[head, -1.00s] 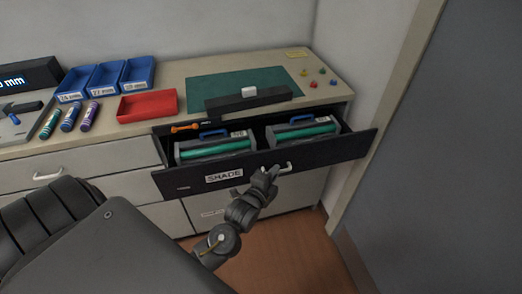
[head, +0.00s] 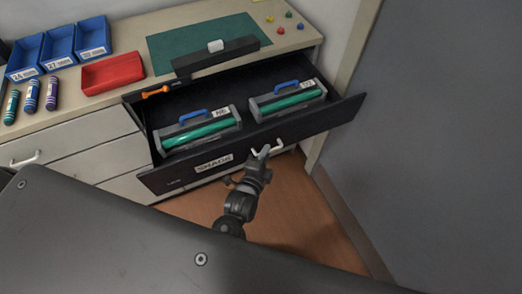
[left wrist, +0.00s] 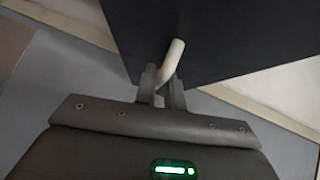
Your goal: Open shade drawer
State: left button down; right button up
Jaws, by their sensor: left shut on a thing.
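The dark shade drawer (head: 335,116) stands pulled well out of the cabinet, with a "SHADE" label on its front. Two grey toner cartridges with green rollers and blue handles lie inside, a left one (head: 172,142) and a right one (head: 265,108). My left gripper (head: 262,152) is at the drawer front, shut on the white drawer handle (head: 281,147). In the left wrist view the handle (left wrist: 173,58) sits between the fingers (left wrist: 160,88). My right gripper is not in view.
On the counter are a red tray (head: 112,73), blue bins (head: 60,50), several marker-like tubes (head: 32,95), a green mat (head: 200,40) and a black bar (head: 215,57). An orange-handled tool (head: 155,91) lies at the drawer's back left. A grey wall (head: 440,130) bounds the right.

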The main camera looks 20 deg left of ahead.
pick_arm(q)
jog(key=shift+w+d+r, duration=0.15)
jog(key=shift+d+r, duration=0.25)
jog(key=shift+d, duration=0.05)
jog(key=c, duration=1.9)
grip_release()
jog(key=o, duration=0.4)
jog(key=shift+w+d+f, duration=0.1)
jog(key=shift+d+f, duration=0.05)
jog(key=shift+f, duration=0.05)
jog(key=s, duration=0.3)
jog(key=s+r, duration=0.1)
jog(key=s, duration=0.3)
jog(key=s+a+b, duration=0.1)
jog(key=s, duration=0.3)
jog(key=shift+a+r, duration=0.1)
jog(key=shift+r, duration=0.2)
jog(key=shift+w, duration=0.1)
